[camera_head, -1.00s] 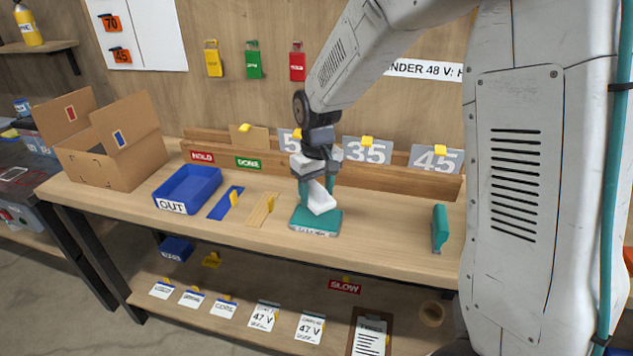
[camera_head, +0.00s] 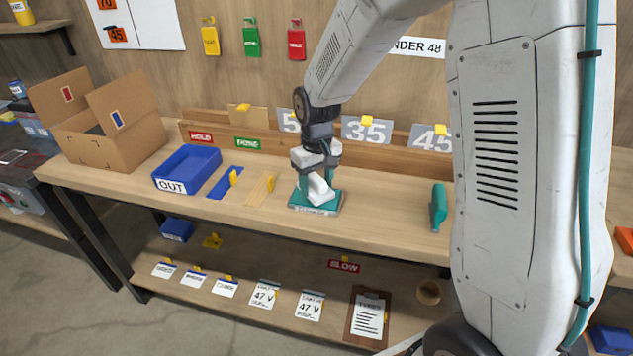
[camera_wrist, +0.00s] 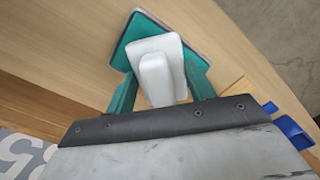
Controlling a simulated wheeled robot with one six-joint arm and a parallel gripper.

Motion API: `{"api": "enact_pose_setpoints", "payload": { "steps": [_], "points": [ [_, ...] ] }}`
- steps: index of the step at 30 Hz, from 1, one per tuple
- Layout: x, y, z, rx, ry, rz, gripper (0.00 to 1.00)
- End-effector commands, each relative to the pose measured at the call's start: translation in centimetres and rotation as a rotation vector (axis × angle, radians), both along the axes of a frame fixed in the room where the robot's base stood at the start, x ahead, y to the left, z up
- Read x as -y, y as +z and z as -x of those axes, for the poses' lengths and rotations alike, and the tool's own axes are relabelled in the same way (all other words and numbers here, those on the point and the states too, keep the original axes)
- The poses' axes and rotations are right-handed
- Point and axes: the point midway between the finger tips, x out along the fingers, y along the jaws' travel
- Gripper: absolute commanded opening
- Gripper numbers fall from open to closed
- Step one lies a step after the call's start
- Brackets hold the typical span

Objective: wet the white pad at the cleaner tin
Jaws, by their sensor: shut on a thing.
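The white pad (camera_head: 319,187) is a white block with a narrower grip part, and it looks tilted in the head view. My gripper (camera_head: 317,178) has teal fingers and is shut on the pad's grip part. The cleaner tin (camera_head: 300,207) is a flat, low tin with a teal top and a label on its front edge, on the bench. The pad is over the tin; I cannot tell whether they touch. In the wrist view the pad (camera_wrist: 173,48) covers much of the tin's teal top (camera_wrist: 136,28), and its grip part is between my fingers.
A blue OUT tray (camera_head: 188,168), a blue strip (camera_head: 222,186) and a cardboard box (camera_head: 120,145) stand to the left. Number cards, including 35 (camera_head: 366,130), line the back ledge.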

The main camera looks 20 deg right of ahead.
Motion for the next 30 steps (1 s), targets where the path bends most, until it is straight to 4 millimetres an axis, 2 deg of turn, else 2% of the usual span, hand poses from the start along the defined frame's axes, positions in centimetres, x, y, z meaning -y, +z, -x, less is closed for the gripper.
{"api": "enact_pose_setpoints", "payload": {
  "steps": [30],
  "points": [
    [0.0,-0.92,0.0,0.0,0.0,0.0,0.36]
  ]
}}
